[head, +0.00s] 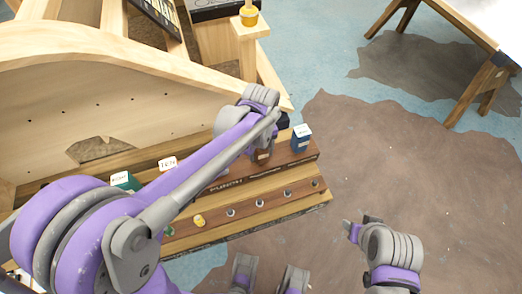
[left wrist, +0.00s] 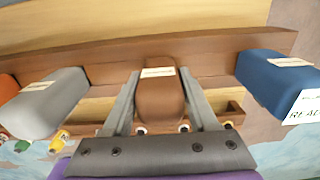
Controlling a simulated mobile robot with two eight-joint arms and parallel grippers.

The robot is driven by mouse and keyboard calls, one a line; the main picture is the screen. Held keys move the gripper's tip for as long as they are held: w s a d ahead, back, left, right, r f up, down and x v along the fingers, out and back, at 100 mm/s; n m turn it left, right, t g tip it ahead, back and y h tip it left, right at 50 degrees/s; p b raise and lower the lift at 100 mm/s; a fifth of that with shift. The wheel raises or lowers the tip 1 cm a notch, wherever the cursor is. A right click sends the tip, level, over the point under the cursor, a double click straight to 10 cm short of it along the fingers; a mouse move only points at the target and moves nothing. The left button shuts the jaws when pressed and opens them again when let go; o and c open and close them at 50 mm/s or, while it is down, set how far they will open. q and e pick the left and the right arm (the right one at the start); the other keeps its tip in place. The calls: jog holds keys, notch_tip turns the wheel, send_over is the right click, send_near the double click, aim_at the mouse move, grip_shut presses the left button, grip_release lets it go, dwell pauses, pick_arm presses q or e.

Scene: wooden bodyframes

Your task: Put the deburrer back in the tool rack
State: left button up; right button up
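The tool rack (head: 250,203) is a long brown wooden rack beside the curved wooden frame, with labelled handles along it. My left gripper (head: 268,140) reaches over it, its fingers largely hidden by my arm in the head view. In the left wrist view my left gripper (left wrist: 158,72) has its fingertips against both sides of a brown block-shaped handle (left wrist: 160,98) with a white label too small to read. I take this to be the deburrer. It lines up with the neighbouring handles at the rack; whether it is fully seated is hidden. My right gripper (head: 360,226) hangs right of the rack, away from it.
A grey handle (left wrist: 45,103) and a blue handle (left wrist: 280,80) flank the brown one, with an orange handle (left wrist: 8,88) further left. The curved wooden frame (head: 100,90) stands behind the rack. Open floor (head: 420,170) lies to the right, with a wooden trestle (head: 480,75) beyond.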

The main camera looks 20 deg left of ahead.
pick_arm(q)
jog(key=shift+o, duration=1.4)
jog(key=shift+r, duration=0.15)
jog(key=shift+r+p, duration=0.35)
notch_tip(320, 180, up, 12)
jog(key=shift+f+p, duration=0.1)
jog(key=shift+p, duration=0.5)
jog(key=shift+s+a+n, duration=0.15)
jog(key=shift+s+n, duration=0.05)
jog(key=shift+n, duration=0.2)
jog(key=s+a+f+n+t+p, duration=0.1)
jog(key=s+n, duration=0.5)
jog(key=n, duration=0.7)
jog(key=s+a+f+n+t+p, duration=0.2)
jog(key=s+n, duration=0.5)
jog(key=n, duration=0.7)
jog(key=a+t+p, duration=0.1)
jog(key=a+t, duration=0.1)
jog(key=a, duration=0.1)
jog(key=shift+s+n+p, duration=0.2)
jog(key=shift+n+p, duration=0.1)
jog(key=shift+p, duration=0.1)
